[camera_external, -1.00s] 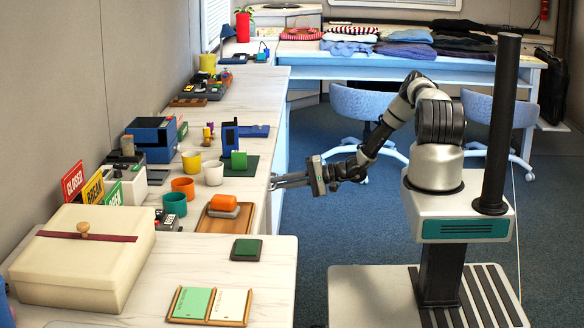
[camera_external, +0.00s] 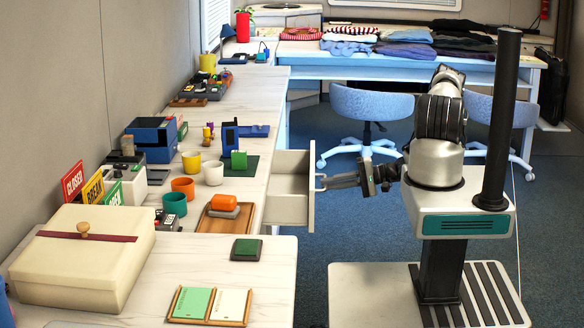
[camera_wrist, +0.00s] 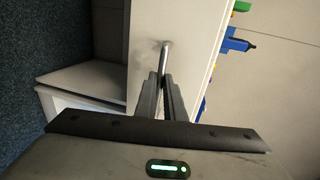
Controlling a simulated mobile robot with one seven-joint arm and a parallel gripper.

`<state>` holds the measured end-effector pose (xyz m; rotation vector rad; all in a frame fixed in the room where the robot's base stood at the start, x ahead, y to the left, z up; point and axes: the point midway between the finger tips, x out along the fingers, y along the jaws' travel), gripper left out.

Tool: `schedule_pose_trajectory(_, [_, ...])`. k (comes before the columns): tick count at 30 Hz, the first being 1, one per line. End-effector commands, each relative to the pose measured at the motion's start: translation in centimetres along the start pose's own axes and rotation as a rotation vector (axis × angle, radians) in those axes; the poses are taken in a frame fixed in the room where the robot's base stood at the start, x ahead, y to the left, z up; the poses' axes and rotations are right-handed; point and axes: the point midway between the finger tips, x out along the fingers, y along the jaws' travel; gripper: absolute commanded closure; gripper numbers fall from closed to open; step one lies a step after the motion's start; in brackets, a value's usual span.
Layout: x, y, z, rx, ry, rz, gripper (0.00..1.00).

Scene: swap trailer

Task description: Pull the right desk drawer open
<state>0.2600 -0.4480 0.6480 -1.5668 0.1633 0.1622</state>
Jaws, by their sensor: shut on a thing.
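The desk drawer (camera_external: 290,190) is white and stands out from under the desk top, with its inside in view from above in the external view. My gripper (camera_external: 322,182) is at the outer side of the drawer front. In the wrist view my gripper (camera_wrist: 163,78) is shut on the drawer's metal handle (camera_wrist: 164,57), which stands out from the pale drawer front (camera_wrist: 145,30). The drawer looks empty where I can see into it; part of its inside is hidden.
The white desk top (camera_external: 260,95) holds cups, a tray (camera_external: 217,220) with an orange-handled thing, and a blue box (camera_external: 152,138). A blue chair (camera_external: 372,105) stands behind the drawer. Blue carpet is free in front of the drawer.

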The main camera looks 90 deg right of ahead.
Motion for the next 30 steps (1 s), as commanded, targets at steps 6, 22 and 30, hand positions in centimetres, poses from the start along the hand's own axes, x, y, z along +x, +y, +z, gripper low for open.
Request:
schedule_pose_trajectory(6, [-4.6,1.1,0.0,0.001,-0.001,0.000,1.00])
schedule_pose_trajectory(22, [-7.2,1.5,0.1,0.001,-0.004,-0.002,1.00])
schedule_pose_trajectory(30, [-7.2,1.5,0.1,0.001,-0.003,-0.001,0.72])
